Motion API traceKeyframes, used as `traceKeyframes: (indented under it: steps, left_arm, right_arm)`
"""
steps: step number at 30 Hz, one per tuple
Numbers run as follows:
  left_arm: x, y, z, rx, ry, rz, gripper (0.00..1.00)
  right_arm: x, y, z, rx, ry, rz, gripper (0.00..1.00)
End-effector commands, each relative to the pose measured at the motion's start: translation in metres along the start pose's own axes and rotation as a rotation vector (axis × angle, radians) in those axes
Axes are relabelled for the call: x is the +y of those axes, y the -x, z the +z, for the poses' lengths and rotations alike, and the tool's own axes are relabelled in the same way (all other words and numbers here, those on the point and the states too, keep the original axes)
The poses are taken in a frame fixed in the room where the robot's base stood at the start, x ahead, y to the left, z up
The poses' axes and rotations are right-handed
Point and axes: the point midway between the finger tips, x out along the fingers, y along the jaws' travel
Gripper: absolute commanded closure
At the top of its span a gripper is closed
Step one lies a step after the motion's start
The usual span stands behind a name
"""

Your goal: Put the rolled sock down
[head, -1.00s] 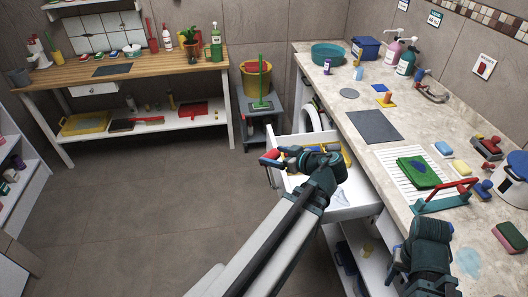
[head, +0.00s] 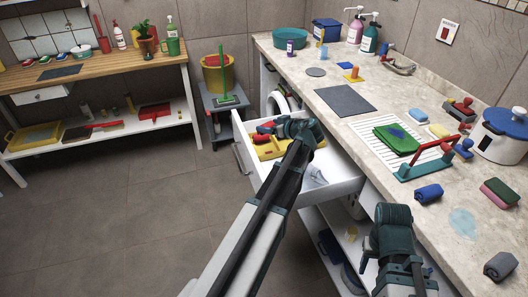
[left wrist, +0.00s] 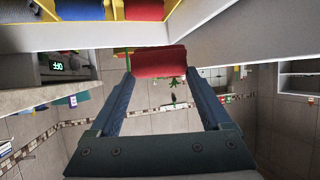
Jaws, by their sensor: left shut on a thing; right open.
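My left gripper (head: 270,127) is at the open white drawer (head: 340,183), above its far left part. It is shut on a red rolled sock (left wrist: 158,62), which shows between the two fingers in the left wrist view; in the head view the red sock (head: 266,127) is small and partly hidden by the gripper. A yellow divided organizer (head: 270,151) lies in the drawer. In the left wrist view its compartments hold a blue roll (left wrist: 80,9) and a red roll (left wrist: 144,9). My right gripper (head: 392,240) is open beside the counter front, its fingers mostly hidden.
The stone counter (head: 330,68) runs along the right. It carries a dish rack (head: 372,136) with a green cloth, a blue roll (head: 428,193), a dark roll (head: 500,265) and a white pot (head: 500,140). A grey stand with a yellow bucket (head: 216,78) is behind the drawer. The floor at left is clear.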

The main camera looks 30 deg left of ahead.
Motion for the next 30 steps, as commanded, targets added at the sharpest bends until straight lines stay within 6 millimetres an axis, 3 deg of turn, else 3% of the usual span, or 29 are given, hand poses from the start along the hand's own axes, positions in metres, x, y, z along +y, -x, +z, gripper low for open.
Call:
traceKeyframes:
  steps: [5, 15, 23, 30]
  left_arm:
    - [-0.001, -0.005, 0.011, 0.0, 0.0, -0.001, 0.7]
    - [-0.001, -0.026, 0.055, 0.0, 0.001, -0.001, 0.7]
    - [-0.001, -0.028, 0.058, 0.0, 0.001, -0.001, 0.7]
    - [-0.001, -0.039, 0.081, 0.0, 0.001, -0.001, 0.7]
  right_arm:
    - [-0.001, -0.012, -0.001, 0.0, 0.0, 0.0, 0.5]
    - [-0.006, -0.061, -0.004, 0.0, 0.0, 0.0, 0.5]
    - [-0.006, -0.063, -0.004, 0.0, 0.0, 0.0, 0.5]
    - [-0.009, -0.089, -0.005, 0.0, 0.0, 0.0, 0.5]
